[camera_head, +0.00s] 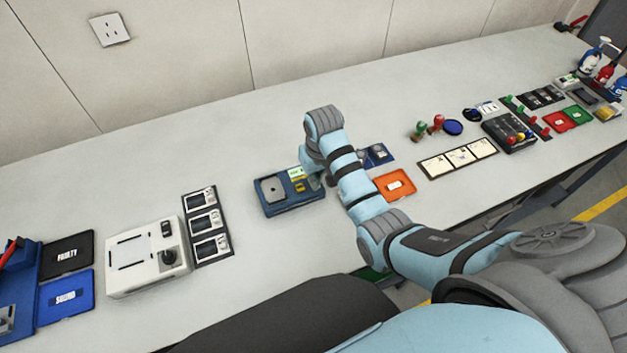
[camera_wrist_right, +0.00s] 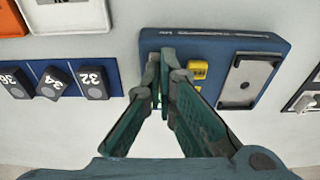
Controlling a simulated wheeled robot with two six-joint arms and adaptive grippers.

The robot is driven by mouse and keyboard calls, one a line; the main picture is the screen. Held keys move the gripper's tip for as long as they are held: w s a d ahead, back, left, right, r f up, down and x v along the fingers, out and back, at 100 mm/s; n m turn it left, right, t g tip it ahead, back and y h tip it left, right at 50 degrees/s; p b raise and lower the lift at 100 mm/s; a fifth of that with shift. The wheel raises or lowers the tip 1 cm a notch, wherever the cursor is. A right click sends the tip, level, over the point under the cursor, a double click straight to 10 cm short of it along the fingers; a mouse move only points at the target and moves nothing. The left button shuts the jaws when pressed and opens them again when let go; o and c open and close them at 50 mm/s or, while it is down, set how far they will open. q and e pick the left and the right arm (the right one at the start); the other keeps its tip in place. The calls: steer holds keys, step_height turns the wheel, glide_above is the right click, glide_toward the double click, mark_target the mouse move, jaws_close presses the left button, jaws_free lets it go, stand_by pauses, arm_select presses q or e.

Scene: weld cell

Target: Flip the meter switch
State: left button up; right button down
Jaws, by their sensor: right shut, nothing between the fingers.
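A blue box-shaped device (camera_head: 290,207), which I take to be the meter, lies on the table with a grey plate and small yellow parts on top. It also shows in the right wrist view (camera_wrist_right: 225,45), where its yellow part (camera_wrist_right: 198,70) is beside my fingers. My right gripper (camera_wrist_right: 161,72) is shut and empty, with its fingertips over the end of the device away from the grey plate. I cannot tell whether they touch it. In the head view my right gripper (camera_head: 315,183) is partly hidden by my arm. The switch is not clearly visible, and my left gripper is out of view.
A blue strip with numbered dark blocks (camera_wrist_right: 60,82) and an orange tray (camera_head: 395,187) lie close by. A white panel with a black knob (camera_head: 148,258) and a framed picture strip (camera_head: 207,222) stand to the left. Bare table lies in front of the device.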

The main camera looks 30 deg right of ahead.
steer(key=shift+f, duration=0.45)
step_height(320, 180, up, 3)
steer(key=shift+f+p, duration=0.15)
steer(key=shift+p, duration=0.8)
steer(key=shift+r, duration=2.15)
